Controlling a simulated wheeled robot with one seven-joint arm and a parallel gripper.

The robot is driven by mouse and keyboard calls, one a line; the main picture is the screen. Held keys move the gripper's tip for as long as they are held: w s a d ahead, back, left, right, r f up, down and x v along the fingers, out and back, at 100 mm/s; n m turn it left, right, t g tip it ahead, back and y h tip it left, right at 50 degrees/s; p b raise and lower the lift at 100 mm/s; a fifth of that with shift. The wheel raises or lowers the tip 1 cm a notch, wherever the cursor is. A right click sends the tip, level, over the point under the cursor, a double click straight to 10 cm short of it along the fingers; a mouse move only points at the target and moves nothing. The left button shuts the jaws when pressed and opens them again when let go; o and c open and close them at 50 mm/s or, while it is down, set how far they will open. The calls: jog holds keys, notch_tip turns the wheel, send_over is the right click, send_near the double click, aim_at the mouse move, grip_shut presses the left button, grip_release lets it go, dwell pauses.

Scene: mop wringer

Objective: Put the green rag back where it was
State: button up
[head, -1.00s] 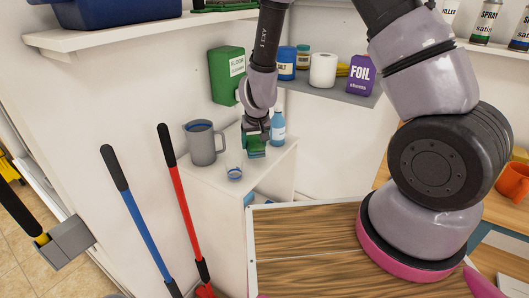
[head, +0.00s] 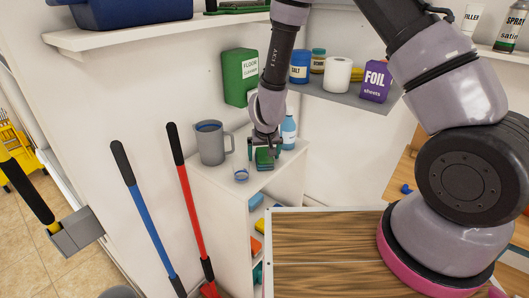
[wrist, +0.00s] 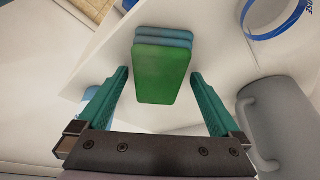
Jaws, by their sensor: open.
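The green rag (head: 264,160) lies on top of the white cabinet, between the grey jug and the blue bottle. In the wrist view the rag (wrist: 160,78) is a flat green block on top of blue layers that look like a stack of folded cloths. My gripper (head: 264,146) is just above it, pointing down. In the wrist view my gripper (wrist: 160,74) is open, with one teal finger on each side of the rag and gaps between. Neither finger appears to touch it. I cannot tell the exact height of the fingertips.
The blue bottle (head: 288,133) is close behind right. A grey shelf (head: 350,97) with jars is above right. Blue and red handles lean in front.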

aim_at(265, 158)
jog(key=v, duration=0.6)
jog(key=shift+a+r, duration=0.15)
jog(key=shift+r, duration=0.1)
jog(key=shift+s+r, duration=0.25)
jog(key=shift+v, duration=2.45)
jog(key=shift+w, duration=0.1)
